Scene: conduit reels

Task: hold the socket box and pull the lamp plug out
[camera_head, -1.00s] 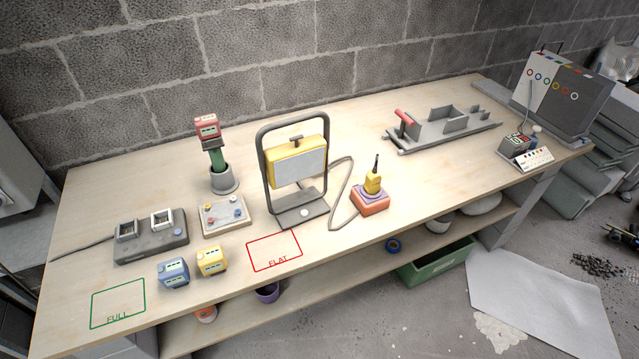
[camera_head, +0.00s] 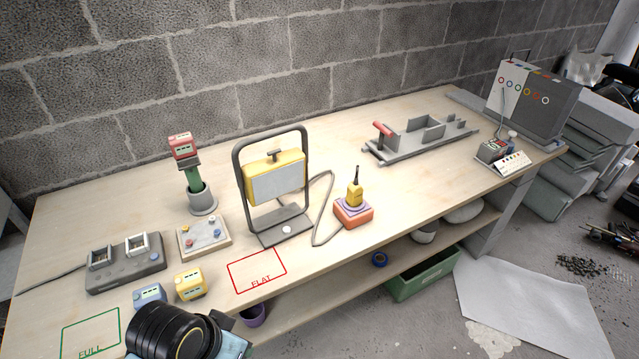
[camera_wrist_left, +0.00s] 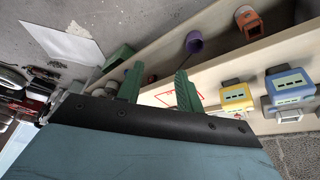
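The socket box (camera_head: 353,214) is an orange block with a purple top on the bench, right of the lamp. The yellow lamp plug (camera_head: 355,195) stands upright in its top, with a dark stub pointing up. The lamp (camera_head: 276,184) is a yellow floodlight in a grey frame; its grey cable (camera_head: 325,205) loops toward the socket box. My left arm enters the head view at the bottom, left of the box and well apart from it. In the left wrist view my left gripper (camera_wrist_left: 158,89) has its green fingers spread with nothing between them. My right gripper is out of view.
Blue (camera_head: 150,295) and yellow (camera_head: 190,284) battery packs sit close to my left arm. A charger (camera_head: 125,265), a switch board (camera_head: 204,237) and a red-topped torch (camera_head: 181,147) stand at left. A grey jig (camera_head: 420,140) lies behind the box. Bench around the box is mostly clear.

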